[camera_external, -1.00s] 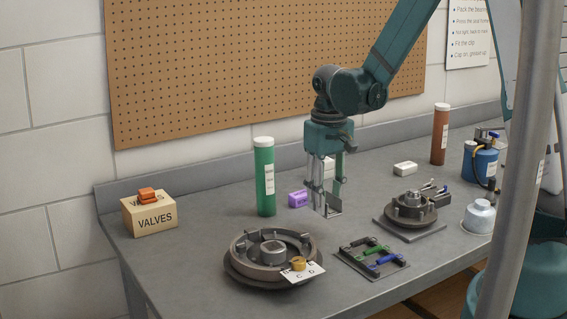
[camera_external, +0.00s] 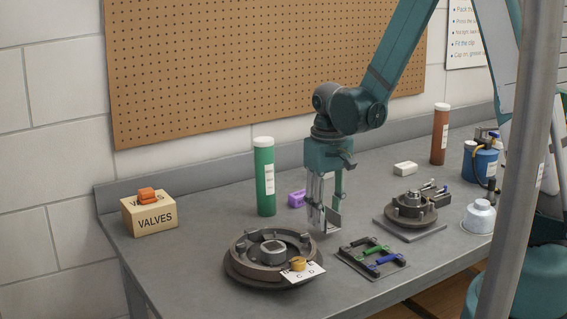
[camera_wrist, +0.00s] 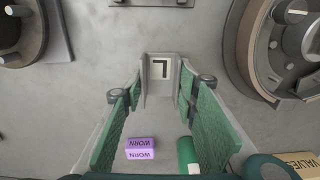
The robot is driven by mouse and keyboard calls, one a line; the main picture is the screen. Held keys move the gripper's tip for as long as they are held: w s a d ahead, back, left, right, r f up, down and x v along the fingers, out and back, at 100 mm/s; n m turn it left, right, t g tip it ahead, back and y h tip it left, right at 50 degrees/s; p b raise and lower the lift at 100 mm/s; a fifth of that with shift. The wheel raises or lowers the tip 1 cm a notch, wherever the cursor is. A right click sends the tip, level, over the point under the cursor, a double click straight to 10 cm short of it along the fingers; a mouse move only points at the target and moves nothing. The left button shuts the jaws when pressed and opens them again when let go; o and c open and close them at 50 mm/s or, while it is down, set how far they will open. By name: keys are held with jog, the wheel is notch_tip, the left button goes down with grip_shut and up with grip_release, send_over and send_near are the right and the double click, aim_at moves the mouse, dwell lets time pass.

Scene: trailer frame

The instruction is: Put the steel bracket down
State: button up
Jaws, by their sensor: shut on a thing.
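The steel bracket (camera_external: 333,218) is a grey, bent metal piece at the lower end of my gripper (camera_external: 323,213). In the wrist view the bracket (camera_wrist: 160,62) shows between the tips of the green pads of my gripper (camera_wrist: 162,88), with a pale square and a dark angled mark on its face. My gripper is shut on it and points down over the middle of the grey bench (camera_external: 205,232). The bracket hangs close to the bench top; I cannot tell whether it touches.
A round flanged housing (camera_external: 240,268) stands at front left, a tray of coloured clips (camera_external: 352,262) at front right and a fixture (camera_external: 412,208) to the right. A green tube (camera_external: 264,180) and purple block (camera_external: 297,198) stand behind left. Bare bench lies left of the tube.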

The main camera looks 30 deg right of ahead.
jog(key=shift+f, duration=0.9)
jog(key=shift+f+b, duration=0.2)
jog(key=shift+b, duration=0.1)
jog(key=o, duration=1.1)
jog(key=shift+r, duration=0.1)
jog(key=shift+r+p, duration=0.2)
jog(key=shift+p, duration=0.1)
jog(key=shift+r+p, duration=0.5)
jog(key=shift+r, duration=5.45)
